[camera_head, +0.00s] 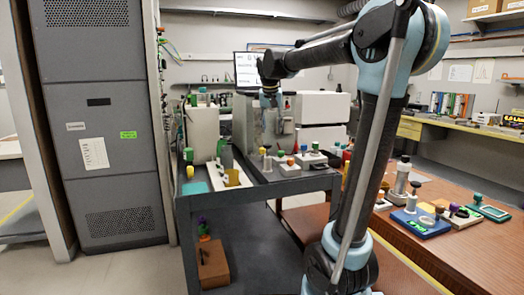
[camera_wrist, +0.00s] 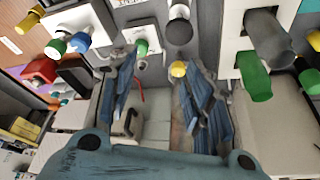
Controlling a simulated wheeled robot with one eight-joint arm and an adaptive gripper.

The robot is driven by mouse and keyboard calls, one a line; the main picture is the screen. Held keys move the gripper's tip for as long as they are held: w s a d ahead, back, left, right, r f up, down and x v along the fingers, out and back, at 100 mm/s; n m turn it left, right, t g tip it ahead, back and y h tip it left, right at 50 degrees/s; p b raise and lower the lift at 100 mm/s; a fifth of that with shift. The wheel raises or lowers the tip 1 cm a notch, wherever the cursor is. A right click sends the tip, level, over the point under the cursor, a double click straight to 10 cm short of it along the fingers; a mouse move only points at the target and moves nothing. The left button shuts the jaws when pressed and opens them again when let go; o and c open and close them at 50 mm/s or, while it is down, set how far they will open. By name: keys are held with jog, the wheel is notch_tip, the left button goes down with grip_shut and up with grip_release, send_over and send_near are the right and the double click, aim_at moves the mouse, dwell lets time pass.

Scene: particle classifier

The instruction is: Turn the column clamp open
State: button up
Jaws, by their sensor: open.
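My gripper (camera_head: 270,97) is above the back of the dark cart, in front of the grey upright apparatus (camera_head: 242,122). In the wrist view, the two blue fingers of my gripper (camera_wrist: 157,92) are spread apart with nothing held between them. A yellow-ended knob (camera_wrist: 178,69) shows between the fingers, towards the right one. A green-ended knob (camera_wrist: 141,47) on a white base shows near the left finger. I cannot tell whether either touches a finger. I cannot make out for sure which part is the column clamp, nor how it is turned.
The cart (camera_head: 255,190) holds a white box (camera_head: 201,127) and several small knobbed fixtures. A dark-capped post (camera_wrist: 179,30) and a large green knob (camera_wrist: 255,80) stand near the fingers. A brown bench (camera_head: 440,240) with a blue fixture (camera_head: 420,223) is at right.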

jog(key=w+a+r, duration=0.2)
jog(key=w+a, duration=0.2)
jog(key=w, duration=0.1)
send_near(262, 154)
jog(key=x, duration=0.3)
jog(key=w+x, duration=0.1)
jog(key=x, duration=0.3)
jog(key=shift+w+d+r, duration=0.1)
jog(key=shift+d+r, duration=0.05)
jog(key=shift+r, duration=0.15)
jog(key=c, duration=1.1)
